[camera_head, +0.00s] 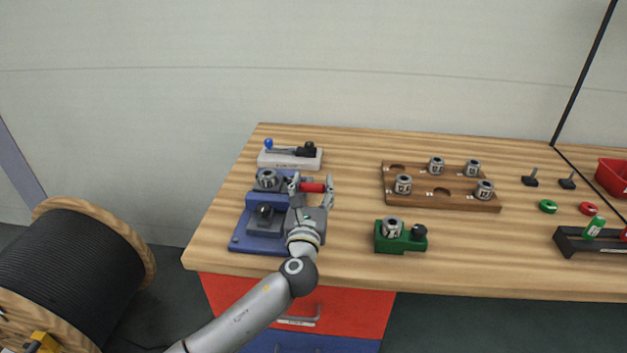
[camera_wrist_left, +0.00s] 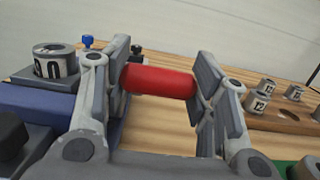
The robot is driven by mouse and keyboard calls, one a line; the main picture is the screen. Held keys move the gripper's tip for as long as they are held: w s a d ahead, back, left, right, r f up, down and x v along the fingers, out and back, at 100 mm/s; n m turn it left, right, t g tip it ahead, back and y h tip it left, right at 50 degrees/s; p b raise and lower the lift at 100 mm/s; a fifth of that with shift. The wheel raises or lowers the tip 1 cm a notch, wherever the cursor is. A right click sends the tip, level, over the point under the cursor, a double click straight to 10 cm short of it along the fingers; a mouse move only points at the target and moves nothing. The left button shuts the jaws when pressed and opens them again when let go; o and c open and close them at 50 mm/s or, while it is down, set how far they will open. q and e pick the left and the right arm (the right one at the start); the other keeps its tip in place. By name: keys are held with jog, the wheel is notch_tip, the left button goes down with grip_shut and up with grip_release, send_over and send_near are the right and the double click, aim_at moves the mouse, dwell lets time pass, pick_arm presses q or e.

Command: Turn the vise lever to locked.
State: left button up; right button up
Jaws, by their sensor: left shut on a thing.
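The vise has a blue base (camera_head: 240,243) and grey jaw blocks, and stands at the left end of the wooden table. Its lever has a red cylindrical grip (camera_head: 312,187), which lies about level and points right at the vise's right side. My left gripper (camera_head: 313,185) is shut on the red grip. In the left wrist view the red grip (camera_wrist_left: 158,81) spans between the two finger pads of my left gripper (camera_wrist_left: 160,85). The inner end of the lever is hidden behind the finger. A grey marked cylinder (camera_wrist_left: 54,62) sits on the vise. My right gripper is not in view.
A grey block with a blue-knobbed lever (camera_head: 289,159) stands behind the vise. To the right are a wooden holder (camera_head: 440,199) with several grey cylinders and a green fixture (camera_head: 386,240). A cable reel (camera_head: 65,265) stands left of the table.

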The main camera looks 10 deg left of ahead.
pick_arm(q)
jog(key=shift+s+f+b, duration=0.1)
jog(key=shift+s+f, duration=0.15)
jog(key=shift+f, duration=0.35)
jog(key=shift+s+f+b, duration=0.1)
jog(key=shift+s+f, duration=0.15)
jog(key=shift+f, duration=0.35)
jog(key=shift+s+f+b, duration=0.1)
jog(key=shift+s+f, duration=0.15)
jog(key=shift+f, duration=0.35)
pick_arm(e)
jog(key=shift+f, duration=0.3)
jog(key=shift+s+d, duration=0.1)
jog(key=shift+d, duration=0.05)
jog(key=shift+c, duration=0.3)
